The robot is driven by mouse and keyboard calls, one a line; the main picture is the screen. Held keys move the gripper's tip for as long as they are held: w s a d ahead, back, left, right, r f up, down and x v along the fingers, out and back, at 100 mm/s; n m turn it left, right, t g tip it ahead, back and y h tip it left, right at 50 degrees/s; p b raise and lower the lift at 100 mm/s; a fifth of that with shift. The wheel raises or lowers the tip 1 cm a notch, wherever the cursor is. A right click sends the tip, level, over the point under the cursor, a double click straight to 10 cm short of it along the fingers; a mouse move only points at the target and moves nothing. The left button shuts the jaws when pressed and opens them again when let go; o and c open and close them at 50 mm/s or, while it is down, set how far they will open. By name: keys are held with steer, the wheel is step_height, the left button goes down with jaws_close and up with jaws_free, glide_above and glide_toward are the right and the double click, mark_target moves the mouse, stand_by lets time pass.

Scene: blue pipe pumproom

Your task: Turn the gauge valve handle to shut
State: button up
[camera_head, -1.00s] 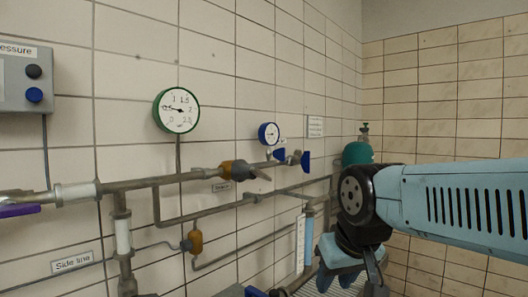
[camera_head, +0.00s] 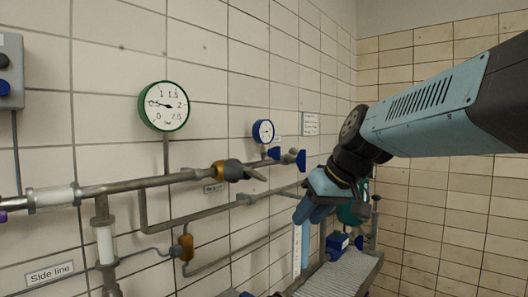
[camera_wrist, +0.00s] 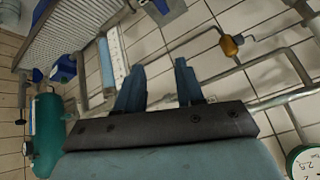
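My gripper (camera_head: 314,207) hangs in front of the pipework at the right of the head view, pointing down and to the left. In the wrist view its two blue fingers (camera_wrist: 160,82) stand apart with nothing between them. A small blue gauge (camera_head: 263,132) sits on the wall, with a blue handle (camera_head: 274,153) just below it. A second blue handle (camera_head: 301,160) is at the pipe end beside it. My gripper is below and right of these handles, apart from them. I cannot tell for sure which handle is the gauge valve's. Neither blue handle is clear in the wrist view.
A green-rimmed gauge (camera_head: 164,106) is on the wall, above a brass valve with a grey handle (camera_head: 238,171). A smaller brass valve (camera_head: 186,242) is on the lower line. A grated bench (camera_head: 345,274) and a green tank (camera_wrist: 47,135) stand at the right.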

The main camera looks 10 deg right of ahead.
steer(key=w+d+r+n+t+y, duration=0.2)
steer(key=w+d+r+n+y, duration=0.15)
steer(key=w+r, duration=0.65)
steer(key=n+t, duration=0.1)
steer(key=t, duration=0.2)
glide_toward(280, 149)
steer(key=shift+y, duration=0.45)
steer(key=x, duration=1)
steer(key=shift+w+f, duration=0.35)
steer(key=shift+f, duration=0.05)
jaws_close()
steer(key=shift+a, duration=0.2)
steer(key=shift+d, duration=0.1)
